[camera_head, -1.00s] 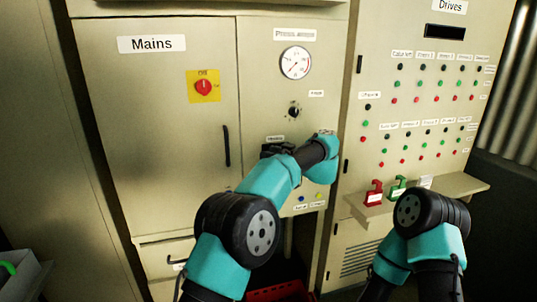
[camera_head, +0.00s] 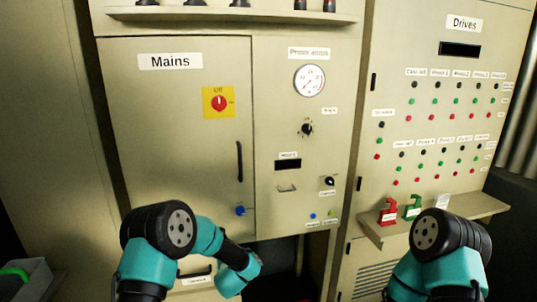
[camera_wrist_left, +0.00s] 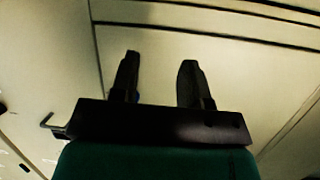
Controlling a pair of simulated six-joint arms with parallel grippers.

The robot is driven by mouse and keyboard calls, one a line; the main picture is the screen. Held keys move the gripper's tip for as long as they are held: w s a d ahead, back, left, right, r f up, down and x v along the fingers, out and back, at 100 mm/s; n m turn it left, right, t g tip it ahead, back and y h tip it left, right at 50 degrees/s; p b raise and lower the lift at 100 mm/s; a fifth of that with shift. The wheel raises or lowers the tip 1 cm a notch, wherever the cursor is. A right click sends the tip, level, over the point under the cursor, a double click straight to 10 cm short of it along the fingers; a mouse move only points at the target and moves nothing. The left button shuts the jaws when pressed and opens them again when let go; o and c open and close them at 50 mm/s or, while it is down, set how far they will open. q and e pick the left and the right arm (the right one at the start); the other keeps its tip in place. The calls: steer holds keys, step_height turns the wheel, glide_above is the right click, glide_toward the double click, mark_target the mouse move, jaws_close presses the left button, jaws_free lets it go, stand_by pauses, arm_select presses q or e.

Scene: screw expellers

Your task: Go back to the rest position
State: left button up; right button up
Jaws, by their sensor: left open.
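In the left wrist view my left gripper (camera_wrist_left: 158,75) is open, its two dark fingers apart with nothing between them. Pale cabinet panels lie beyond the fingers. In the head view my left arm bends down and right, its teal wrist low in front of the cabinet's lower part; its fingers cannot be made out there. My right arm stands at the lower right of the head view, below the shelf. Its gripper is not in view.
The Mains cabinet door (camera_head: 165,110) carries a red switch on a yellow plate (camera_head: 219,102). A gauge (camera_head: 309,81) is right of it. The Drives panel (camera_head: 440,85) has several buttons. Red (camera_head: 389,212) and green (camera_head: 413,208) padlock-like items stand on a small shelf (camera_head: 450,221).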

arm_select(q)
steer(key=s+a+f+g+h, duration=0.2)
steer(key=s+a+f+g, duration=0.1)
steer(key=s+f, duration=0.55)
steer(key=s+a+f+g+h, duration=0.2)
steer(key=s+a+f+g, duration=0.3)
steer(key=s, duration=0.7)
steer(key=s+f+g+h, duration=0.1)
steer(key=s+g, duration=0.1)
steer(key=s, duration=0.8)
steer(key=s+f+n+g+h, duration=0.1)
steer(key=s+f+g, duration=0.1)
steer(key=s, duration=0.8)
steer(key=shift+f+g, duration=0.2)
steer(key=shift+g, duration=0.3)
steer(key=shift+o, duration=0.5)
steer(key=shift+w, duration=0.15)
